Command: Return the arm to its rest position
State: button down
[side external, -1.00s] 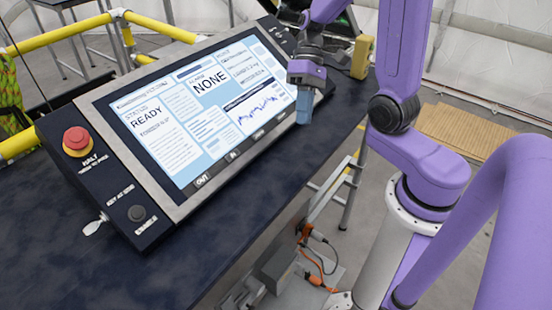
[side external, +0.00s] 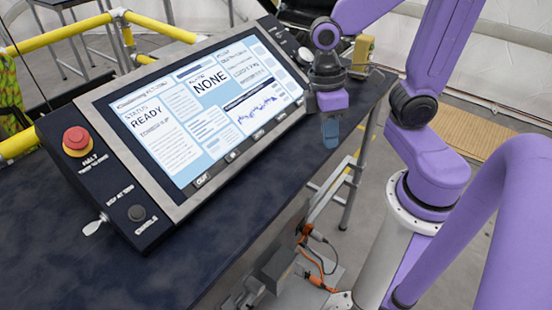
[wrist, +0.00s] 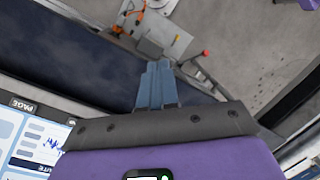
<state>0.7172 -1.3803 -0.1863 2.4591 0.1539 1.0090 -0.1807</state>
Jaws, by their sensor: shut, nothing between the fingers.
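My gripper (side external: 331,135) hangs in the air near the right edge of the dark table (side external: 250,215), in front of the right end of the control panel in the side view. Its blue fingers are together and empty, pointing down. In the wrist view, my gripper (wrist: 158,68) has its two fingers side by side, with the table edge and grey floor beyond them. The control panel (side external: 195,125) shows a lit screen reading READY and NONE. A corner of the panel's screen (wrist: 30,140) shows at the lower left of the wrist view.
A yellow block (side external: 362,55) stands behind my gripper. Yellow rails (side external: 60,37) run behind the table. The table's front is bare.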

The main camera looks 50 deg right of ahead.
jog(key=shift+s+a+r+n+t, duration=0.15)
jog(key=shift+s+a+n+t, duration=0.2)
jog(key=shift+s+n, duration=0.45)
jog(key=shift+s+a+r+n+t, duration=0.2)
jog(key=shift+s+n+t, duration=0.3)
jog(key=shift+s, duration=0.5)
jog(key=shift+s+a+r+n+t, duration=0.1)
jog(key=shift+s+a+n+t, duration=0.25)
jog(key=shift+s+n, duration=0.45)
